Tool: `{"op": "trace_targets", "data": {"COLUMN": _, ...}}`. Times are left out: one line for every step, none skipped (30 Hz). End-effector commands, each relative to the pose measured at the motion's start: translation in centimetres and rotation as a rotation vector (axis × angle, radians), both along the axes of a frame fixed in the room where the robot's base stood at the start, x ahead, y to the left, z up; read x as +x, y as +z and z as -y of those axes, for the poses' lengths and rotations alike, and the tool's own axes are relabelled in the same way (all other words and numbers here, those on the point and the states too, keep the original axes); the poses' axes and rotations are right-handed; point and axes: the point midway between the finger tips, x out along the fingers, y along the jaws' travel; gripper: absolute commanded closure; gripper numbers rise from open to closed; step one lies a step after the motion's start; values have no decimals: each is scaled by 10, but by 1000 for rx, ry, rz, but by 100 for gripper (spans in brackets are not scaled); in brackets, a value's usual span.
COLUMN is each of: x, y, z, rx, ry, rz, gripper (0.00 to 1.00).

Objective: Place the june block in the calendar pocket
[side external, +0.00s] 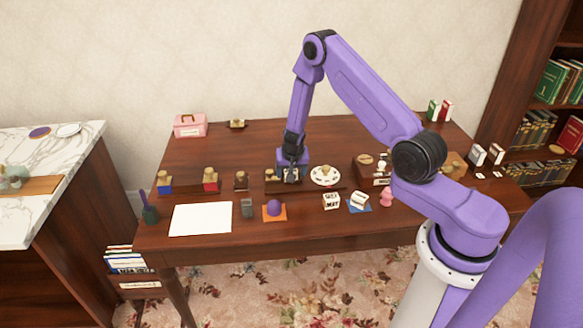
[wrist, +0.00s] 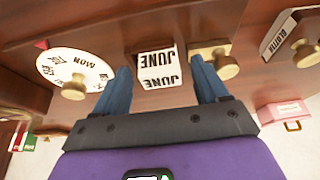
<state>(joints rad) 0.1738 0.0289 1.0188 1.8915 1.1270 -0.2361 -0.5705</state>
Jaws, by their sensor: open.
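The June block (wrist: 158,68) is white with JUNE in black on two faces. In the wrist view it sits between the two blue fingers of my gripper (wrist: 160,78), which are open, with a gap on each side of the block. In the side view my gripper (side external: 291,170) is low over the middle of the desk, and it mostly hides the block. A wooden box (side external: 367,165) with a knob and white lettered pieces stands to the right; I cannot tell whether it holds the calendar pocket.
A round weekday dial (side external: 325,175) with a brass knob is close on the right of my gripper. A brass-knobbed piece (wrist: 210,50) is beside the block. White lettered blocks (side external: 331,201) and a purple dome (side external: 274,208) are in front. A paper sheet (side external: 201,218) lies left.

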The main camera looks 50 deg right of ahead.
Motion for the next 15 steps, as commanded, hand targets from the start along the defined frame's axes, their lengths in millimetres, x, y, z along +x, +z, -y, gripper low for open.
{"op": "trace_targets", "data": {"x": 0, "y": 2, "z": 0, "rx": 0, "ry": 0, "rz": 1, "gripper": 27}}
{"op": "trace_targets", "data": {"x": 0, "y": 4, "z": 0, "rx": 0, "ry": -1, "rz": 2, "gripper": 27}}
{"op": "trace_targets", "data": {"x": -1, "y": 6, "z": -1, "rx": 1, "ry": -2, "rz": 1, "gripper": 27}}
{"op": "trace_targets", "data": {"x": -2, "y": 9, "z": -2, "rx": 0, "ry": -1, "rz": 1, "gripper": 27}}
{"op": "trace_targets", "data": {"x": -2, "y": 13, "z": -3, "rx": -1, "ry": 0, "rz": 2, "gripper": 27}}
{"op": "trace_targets", "data": {"x": -4, "y": 17, "z": -5, "rx": 0, "ry": -1, "rz": 2, "gripper": 27}}
{"op": "trace_targets", "data": {"x": -5, "y": 21, "z": -6, "rx": 0, "ry": 0, "rz": 3, "gripper": 27}}
{"op": "trace_targets", "data": {"x": -6, "y": 26, "z": -7, "rx": 0, "ry": 1, "rz": 3, "gripper": 27}}
{"op": "trace_targets", "data": {"x": -8, "y": 32, "z": -9, "rx": 0, "ry": -1, "rz": 4, "gripper": 27}}
{"op": "trace_targets", "data": {"x": -9, "y": 36, "z": -10, "rx": -1, "ry": -1, "rz": 3, "gripper": 27}}
{"op": "trace_targets", "data": {"x": -10, "y": 41, "z": -11, "rx": -1, "ry": 0, "rz": 4, "gripper": 27}}
{"op": "trace_targets", "data": {"x": -12, "y": 46, "z": -13, "rx": -1, "ry": 0, "rz": 4, "gripper": 27}}
{"op": "trace_targets", "data": {"x": -13, "y": 51, "z": -14, "rx": 0, "ry": -2, "rz": 4, "gripper": 27}}
{"op": "trace_targets", "data": {"x": -15, "y": 54, "z": -15, "rx": 0, "ry": -1, "rz": 3, "gripper": 27}}
{"op": "trace_targets", "data": {"x": -16, "y": 60, "z": -17, "rx": 0, "ry": -2, "rz": 3, "gripper": 27}}
